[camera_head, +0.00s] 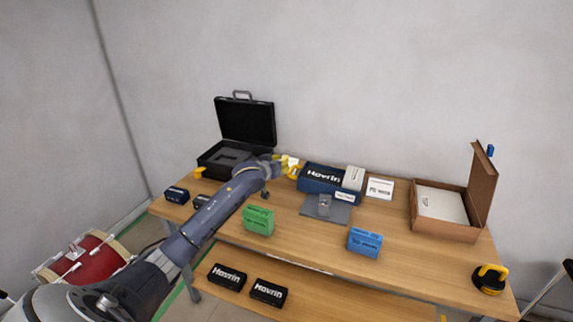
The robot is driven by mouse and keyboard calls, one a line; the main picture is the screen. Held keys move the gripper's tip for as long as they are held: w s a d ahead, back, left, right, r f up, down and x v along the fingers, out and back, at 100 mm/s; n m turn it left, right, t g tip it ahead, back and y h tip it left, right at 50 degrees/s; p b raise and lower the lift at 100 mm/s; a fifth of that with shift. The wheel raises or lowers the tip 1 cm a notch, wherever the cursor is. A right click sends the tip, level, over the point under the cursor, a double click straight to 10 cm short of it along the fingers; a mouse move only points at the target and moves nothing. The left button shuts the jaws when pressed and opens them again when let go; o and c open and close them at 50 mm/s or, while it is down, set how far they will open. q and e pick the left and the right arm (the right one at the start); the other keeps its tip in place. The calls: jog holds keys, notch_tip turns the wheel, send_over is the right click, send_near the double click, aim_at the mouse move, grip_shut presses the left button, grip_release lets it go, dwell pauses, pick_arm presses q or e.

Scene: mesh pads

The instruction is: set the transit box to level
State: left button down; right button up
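No readable label tells which thing is the transit box. An open black case (246,122) stands at the back left, its handled lid upright. An open cardboard box (443,231) is at the right, its flap standing up, with a white slab (442,205) inside. A dark blue Hovrin box (322,181) lies at the back middle, with a pale grey block (353,178) at its right end. My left arm comes in from the lower left, and its wrist is over the table just right of the black case. My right gripper is not seen.
A green block (258,220) and a blue block (365,242) stand along the front. A grey plate (326,208) lies between them, a white card (380,188) behind. A black and yellow round tool (489,279) is at the right corner. The table between blue block and cardboard box is clear.

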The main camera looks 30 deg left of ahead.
pick_arm(q)
jog(key=shift+y, duration=0.3)
jog(key=x, duration=0.6)
jog(key=f+x, duration=0.1)
jog(key=x, duration=0.2)
jog(key=shift+s+a+f, duration=0.1)
jog(key=shift+a, duration=0.05)
jog(key=shift+f, duration=1.1)
jog(key=shift+a+f+n, duration=0.1)
jog(key=shift+f+n, duration=0.2)
jog(key=shift+f, duration=0.9)
